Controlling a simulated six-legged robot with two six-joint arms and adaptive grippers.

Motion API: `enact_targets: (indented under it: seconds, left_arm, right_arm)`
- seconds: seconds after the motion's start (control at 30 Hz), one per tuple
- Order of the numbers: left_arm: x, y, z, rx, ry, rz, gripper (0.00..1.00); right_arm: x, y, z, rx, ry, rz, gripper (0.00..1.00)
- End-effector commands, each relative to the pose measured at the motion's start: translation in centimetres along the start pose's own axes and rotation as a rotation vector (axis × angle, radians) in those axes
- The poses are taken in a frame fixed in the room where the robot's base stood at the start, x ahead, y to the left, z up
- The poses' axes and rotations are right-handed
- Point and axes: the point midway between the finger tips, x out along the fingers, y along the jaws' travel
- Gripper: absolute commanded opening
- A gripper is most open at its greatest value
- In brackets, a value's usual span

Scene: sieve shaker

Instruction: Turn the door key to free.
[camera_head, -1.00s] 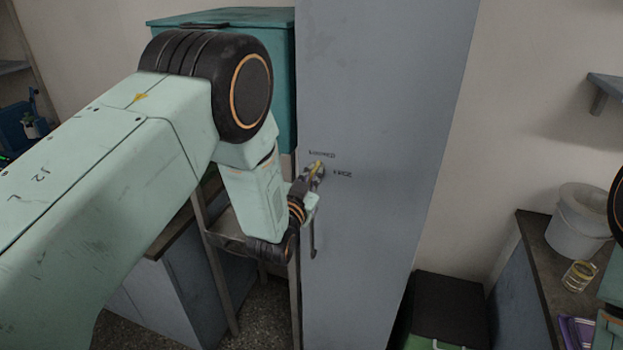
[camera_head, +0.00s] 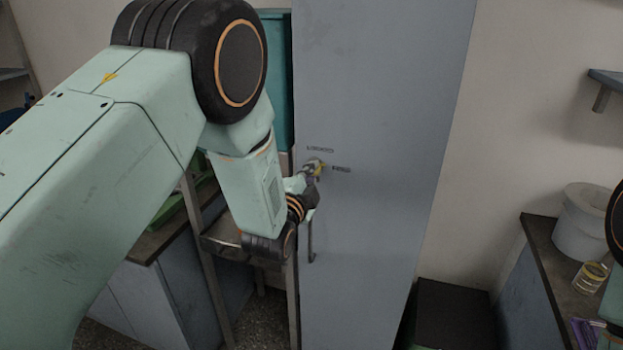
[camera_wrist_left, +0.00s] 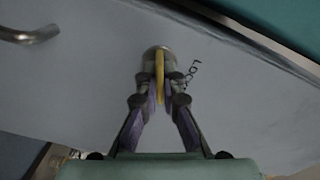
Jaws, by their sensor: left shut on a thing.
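The yellow door key (camera_head: 320,170) sits in its lock on the tall grey cabinet door (camera_head: 375,110). A dark LOCKED label (camera_head: 320,149) is above it, and a FREE label (camera_head: 341,169) is to its right. My left gripper (camera_head: 314,169) is shut on the key at the door, and the fingers partly hide it. In the left wrist view the yellow key (camera_wrist_left: 160,75) stands between the two fingertips (camera_wrist_left: 160,88), in front of the round lock (camera_wrist_left: 158,54). The LOCKED label (camera_wrist_left: 188,76) shows partly beside the right finger. My right gripper is not in view.
A door handle (camera_head: 311,238) hangs just below the lock, close to my left wrist. A teal box (camera_head: 280,80) and a stand (camera_head: 213,270) are left of the cabinet. A bench with a white bucket (camera_head: 584,222) and a glass jar (camera_head: 590,276) is at right.

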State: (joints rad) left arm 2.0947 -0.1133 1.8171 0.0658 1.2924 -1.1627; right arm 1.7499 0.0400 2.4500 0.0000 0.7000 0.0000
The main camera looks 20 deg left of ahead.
Motion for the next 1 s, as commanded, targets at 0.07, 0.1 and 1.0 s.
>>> enact_targets:
  seconds: [0.07, 0.1, 1.0]
  left_arm:
    - [0.1, 0.1, 0.1, 0.063, 0.000, -0.003, 0.00]
    - [0.1, 0.1, 0.1, 0.096, 0.000, -0.004, 0.00]
    - [0.1, 0.0, 0.0, 0.387, -0.002, -0.004, 0.00]
  right_arm:
    - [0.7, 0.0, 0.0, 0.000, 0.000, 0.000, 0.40]
    - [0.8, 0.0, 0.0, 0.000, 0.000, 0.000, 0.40]
    - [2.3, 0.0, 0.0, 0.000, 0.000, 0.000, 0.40]
